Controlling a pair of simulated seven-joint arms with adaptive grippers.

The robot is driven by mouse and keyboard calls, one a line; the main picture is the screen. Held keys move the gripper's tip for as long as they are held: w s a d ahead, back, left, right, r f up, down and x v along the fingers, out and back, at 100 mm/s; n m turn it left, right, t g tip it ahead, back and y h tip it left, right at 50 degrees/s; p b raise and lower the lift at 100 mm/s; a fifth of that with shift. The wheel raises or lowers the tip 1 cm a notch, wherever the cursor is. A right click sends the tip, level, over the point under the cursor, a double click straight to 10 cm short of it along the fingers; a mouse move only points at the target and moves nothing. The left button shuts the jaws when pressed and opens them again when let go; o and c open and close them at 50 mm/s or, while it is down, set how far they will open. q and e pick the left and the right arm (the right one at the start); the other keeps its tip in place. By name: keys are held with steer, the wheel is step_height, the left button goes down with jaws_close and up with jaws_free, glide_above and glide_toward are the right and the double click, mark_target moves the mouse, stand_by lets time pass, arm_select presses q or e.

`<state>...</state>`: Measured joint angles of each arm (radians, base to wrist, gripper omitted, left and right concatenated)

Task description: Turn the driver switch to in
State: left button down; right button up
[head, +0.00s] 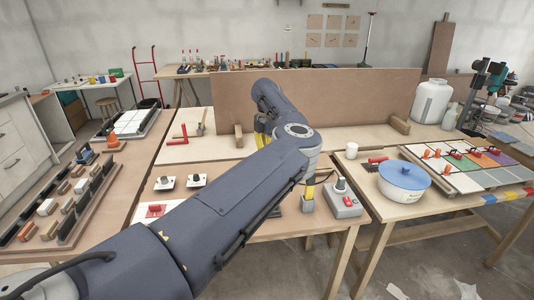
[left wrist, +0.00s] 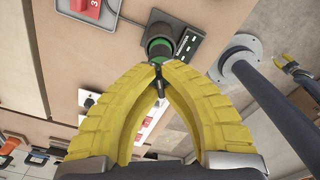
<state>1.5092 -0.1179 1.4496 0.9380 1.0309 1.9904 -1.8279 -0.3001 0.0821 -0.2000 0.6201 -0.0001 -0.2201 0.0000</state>
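The driver switch (left wrist: 160,47) shows in the left wrist view as a round black and green part on a dark box with pale lettering (left wrist: 183,40). A thin dark piece on its near side lies between my fingertips. My left gripper (left wrist: 159,66) has its yellow fingertips nearly together on that piece. The lettering is too small to read. In the head view my left arm crosses the middle and hides much of the bench there. My right gripper (left wrist: 292,66) is small at the right of the left wrist view, over the floor and away from the switch.
A grey box with a red button (head: 345,204) stands at the bench's front right edge. Two white plates with black knobs (head: 166,183) are left of my arm. A blue-lidded pot (head: 403,176) stands on the right table. A brown upright panel (head: 350,95) closes off the back.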

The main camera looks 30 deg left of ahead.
arm_select(q)
steer(key=c, duration=1.6)
jaws_free()
steer(key=shift+o, duration=0.2)
step_height(320, 180, up, 12)
